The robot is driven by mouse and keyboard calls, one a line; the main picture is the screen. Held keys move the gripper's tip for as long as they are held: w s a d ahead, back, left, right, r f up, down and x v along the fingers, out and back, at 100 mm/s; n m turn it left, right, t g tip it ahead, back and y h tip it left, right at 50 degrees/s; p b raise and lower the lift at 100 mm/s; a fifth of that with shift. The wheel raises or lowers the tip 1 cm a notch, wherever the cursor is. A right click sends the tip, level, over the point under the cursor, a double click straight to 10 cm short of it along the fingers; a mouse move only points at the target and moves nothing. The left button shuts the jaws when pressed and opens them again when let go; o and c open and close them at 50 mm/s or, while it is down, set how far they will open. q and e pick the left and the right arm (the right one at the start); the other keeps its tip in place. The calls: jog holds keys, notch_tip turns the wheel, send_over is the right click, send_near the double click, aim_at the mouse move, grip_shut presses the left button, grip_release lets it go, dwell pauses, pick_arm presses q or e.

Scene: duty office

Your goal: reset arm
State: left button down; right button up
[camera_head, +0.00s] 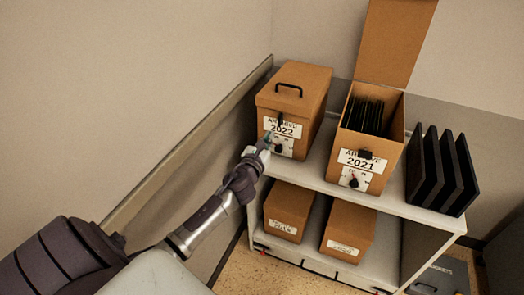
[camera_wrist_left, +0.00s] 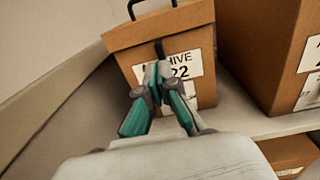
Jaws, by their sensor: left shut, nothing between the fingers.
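My left gripper (camera_head: 262,147) reaches in from the left, just in front of the lower left of the 2022 archive box (camera_head: 312,90). In the left wrist view, its teal fingers (camera_wrist_left: 157,75) are shut and empty, covering part of the label of the 2022 box (camera_wrist_left: 125,58). I cannot tell whether the fingertips touch the box. The box is brown, its lid is closed, and it has a black handle on top. My right gripper is not in view.
The open 2021 archive box (camera_head: 387,187), full of dark folders (camera_head: 366,114), stands right of it on the white shelf (camera_head: 420,212). Several black binders (camera_head: 442,170) stand at the right. Two smaller boxes (camera_head: 289,205) (camera_head: 350,225) sit below. A wall ledge (camera_head: 180,150) runs along the left.

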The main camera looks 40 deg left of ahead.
pick_arm(q)
jog(key=v, duration=0.5)
jog(key=s+d+f+n+g+h, duration=0.1)
jog(key=s+f+n+g, duration=0.3)
jog(key=f, duration=0.8)
jog(key=s+d+f+n+g, duration=0.2)
jog(key=s+f+n, duration=0.45)
jog(key=f, duration=0.55)
jog(key=s+d+f+n+g+h, duration=0.1)
jog(key=s+f+n+g, duration=0.3)
jog(key=f, duration=0.8)
jog(key=s+d+f+n+g+h, duration=0.1)
jog(key=s+f+n, duration=0.4)
jog(key=s, duration=0.6)
jog(key=s+d+f+n+g, duration=0.3)
jog(key=s+d+f+n, duration=0.2)
jog(key=s, duration=0.7)
jog(key=s+d+f+n+g+h, duration=0.1)
jog(key=s+d+f+n+g, duration=0.1)
jog(key=s+d+f+n, duration=0.3)
jog(key=s+f+n, duration=0.1)
jog(key=s+f, duration=0.2)
jog(key=s, duration=0.3)
jog(key=shift+s+d+h, duration=0.25)
jog(key=shift+s+h, duration=0.05)
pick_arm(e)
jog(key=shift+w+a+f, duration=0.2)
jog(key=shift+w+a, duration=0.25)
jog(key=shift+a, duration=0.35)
